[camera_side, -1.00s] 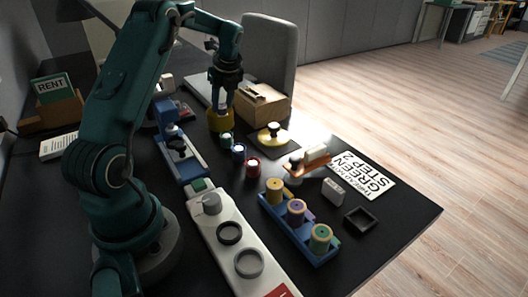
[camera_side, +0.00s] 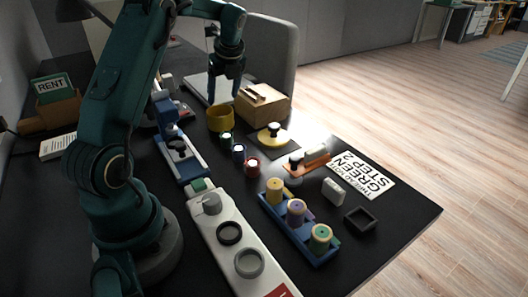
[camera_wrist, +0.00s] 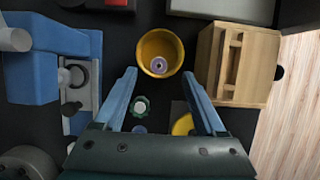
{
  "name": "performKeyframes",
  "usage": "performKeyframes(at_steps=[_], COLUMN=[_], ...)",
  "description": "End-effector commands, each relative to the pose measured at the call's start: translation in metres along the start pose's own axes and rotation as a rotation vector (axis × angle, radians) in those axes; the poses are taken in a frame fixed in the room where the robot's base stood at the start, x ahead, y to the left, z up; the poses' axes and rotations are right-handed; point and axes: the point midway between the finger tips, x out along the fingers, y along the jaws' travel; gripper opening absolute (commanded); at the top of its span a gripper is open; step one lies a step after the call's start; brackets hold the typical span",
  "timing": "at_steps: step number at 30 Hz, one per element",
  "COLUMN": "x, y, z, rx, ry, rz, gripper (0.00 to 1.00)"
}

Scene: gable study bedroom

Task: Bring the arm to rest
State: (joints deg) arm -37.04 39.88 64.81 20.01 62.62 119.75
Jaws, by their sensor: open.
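My gripper (camera_side: 225,95) is raised above the dark table, above and just behind the yellow cup in the side view. Its two blue fingers are spread and empty; in the wrist view my gripper (camera_wrist: 159,76) shows nothing between its fingertips. The yellow cup (camera_side: 220,122) stands upright on the table. In the wrist view the yellow cup (camera_wrist: 145,48) lies just beyond the fingertips, with a small purple-and-white round piece (camera_wrist: 160,71) inside it. My fingers are clear of the cup.
A wooden box (camera_side: 262,105) stands right of the cup. Small green, blue and red spools (camera_side: 252,168) stand in front. A blue rack (camera_side: 290,228) holds thread spools. A white panel (camera_side: 225,240) and a blue device (camera_side: 180,155) lie nearer my base. A printed card (camera_side: 357,177) lies right.

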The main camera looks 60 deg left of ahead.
Motion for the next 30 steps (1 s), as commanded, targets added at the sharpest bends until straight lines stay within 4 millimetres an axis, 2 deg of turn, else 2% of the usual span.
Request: performKeyframes(at_steps=[3,11,13,17,21,26,30], x=[-0.010,-0.013,-0.019,-0.059,-0.115,-0.165,-0.195], y=[0.000,0.000,-0.005,-0.019,-0.021,-0.005,0.021], z=[0.000,-0.001,-0.003,-0.009,-0.038,-0.084,-0.124], rx=[0.000,0.003,0.015,0.046,0.065,-0.054,-0.225], ry=[0.000,0.001,-0.007,-0.048,-0.055,0.002,0.097], rz=[-0.001,0.000,-0.017,-0.100,-0.208,-0.325,-0.406], gripper=[0.73,0.73,0.73,0.73,0.73,0.73,0.73])
